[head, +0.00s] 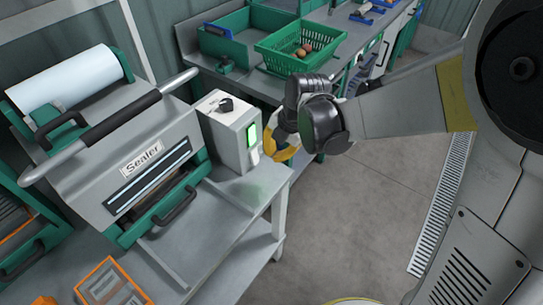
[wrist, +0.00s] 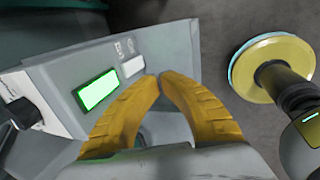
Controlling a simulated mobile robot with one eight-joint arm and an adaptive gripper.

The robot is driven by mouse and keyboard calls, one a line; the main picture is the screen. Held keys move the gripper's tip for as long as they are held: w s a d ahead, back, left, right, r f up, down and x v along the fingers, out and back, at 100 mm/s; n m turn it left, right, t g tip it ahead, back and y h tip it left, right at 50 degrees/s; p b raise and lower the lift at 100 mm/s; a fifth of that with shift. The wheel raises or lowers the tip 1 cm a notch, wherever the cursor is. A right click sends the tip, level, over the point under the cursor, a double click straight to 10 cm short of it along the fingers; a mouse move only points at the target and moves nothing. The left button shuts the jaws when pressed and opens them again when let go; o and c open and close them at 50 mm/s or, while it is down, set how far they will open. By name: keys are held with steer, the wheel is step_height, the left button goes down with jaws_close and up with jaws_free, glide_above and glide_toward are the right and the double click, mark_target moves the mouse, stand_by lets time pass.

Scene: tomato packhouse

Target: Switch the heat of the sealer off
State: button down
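The sealer (head: 150,170) stands on a grey bench in the head view, with a control box (head: 215,140) at its right end. On the box's front face are a lit green panel (wrist: 97,91) and a small white switch (wrist: 133,66) beside it. The panel (head: 252,134) and the switch (head: 254,157) also show in the head view. A black knob (wrist: 24,113) is on the box's top. My gripper (wrist: 161,78) has its yellow fingertips together, empty, close to the switch; contact cannot be told. In the head view my gripper (head: 273,150) is just right of the box.
A white film roll (head: 65,78) and a long bar handle (head: 110,122) are on the sealer. An orange-edged tray (head: 108,284) lies at the bench front. Behind, a green crate (head: 290,62) with brown items stands on another bench.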

steer(key=v, duration=0.3)
steer(key=shift+d+p, duration=0.2)
steer(key=shift+p, duration=0.1)
steer(key=shift+f, duration=0.1)
steer(key=shift+s+d+f+b, duration=0.15)
steer(key=shift+s+f+b, duration=0.05)
steer(key=shift+s+b, duration=0.35)
steer(key=shift+f, duration=0.1)
